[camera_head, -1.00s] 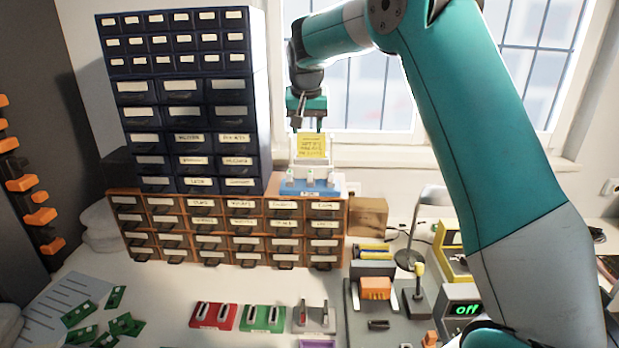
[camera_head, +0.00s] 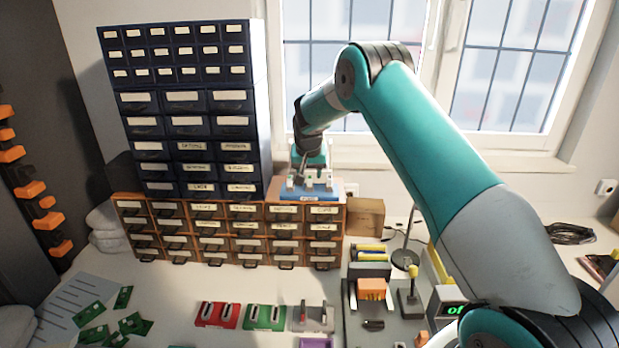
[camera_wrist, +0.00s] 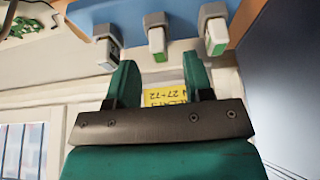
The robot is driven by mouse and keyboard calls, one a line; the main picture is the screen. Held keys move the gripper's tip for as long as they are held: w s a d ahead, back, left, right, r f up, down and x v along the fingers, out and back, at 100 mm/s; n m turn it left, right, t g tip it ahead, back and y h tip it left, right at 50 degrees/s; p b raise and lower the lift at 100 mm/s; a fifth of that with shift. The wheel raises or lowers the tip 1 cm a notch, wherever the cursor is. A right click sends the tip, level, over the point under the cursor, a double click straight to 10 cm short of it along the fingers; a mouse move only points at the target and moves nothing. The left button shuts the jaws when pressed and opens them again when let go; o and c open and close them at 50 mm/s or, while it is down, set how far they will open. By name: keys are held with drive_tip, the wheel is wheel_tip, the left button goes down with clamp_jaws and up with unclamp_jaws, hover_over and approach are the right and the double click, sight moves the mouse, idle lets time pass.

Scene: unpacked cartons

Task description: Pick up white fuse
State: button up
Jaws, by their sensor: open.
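Several small fuses with white bodies and green markings sit in grey holders on a blue rack (camera_head: 298,194) on top of the brown drawer unit. In the wrist view they are a left fuse (camera_wrist: 108,52), a middle fuse (camera_wrist: 157,43) and a right fuse (camera_wrist: 216,36), along the edge of the blue rack. My gripper (camera_head: 310,172) is low over the rack. In the wrist view my gripper (camera_wrist: 160,76) is open and empty. The middle fuse lies just ahead of the gap between its fingers, apart from both. In the head view the gripper partly hides the fuses.
The tall dark-blue drawer cabinet (camera_head: 190,110) stands close left of the rack, on the brown drawer unit (camera_head: 235,232). A window is behind. A yellow note (camera_wrist: 166,97) shows beyond the fingers. A cardboard box (camera_head: 366,217) stands right. Red (camera_head: 218,315) and green (camera_head: 265,317) holders lie in front.

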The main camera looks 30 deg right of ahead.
sight(309, 178)
drive_tip(key=shift+p+x, duration=0.45)
drive_tip(key=shift+x, duration=1)
drive_tip(key=shift+c, duration=0.5)
clamp_jaws()
drive_tip(key=shift+r, duration=0.15)
wheel_tip(309, 178, up, 20)
drive_tip(key=b, duration=0.5)
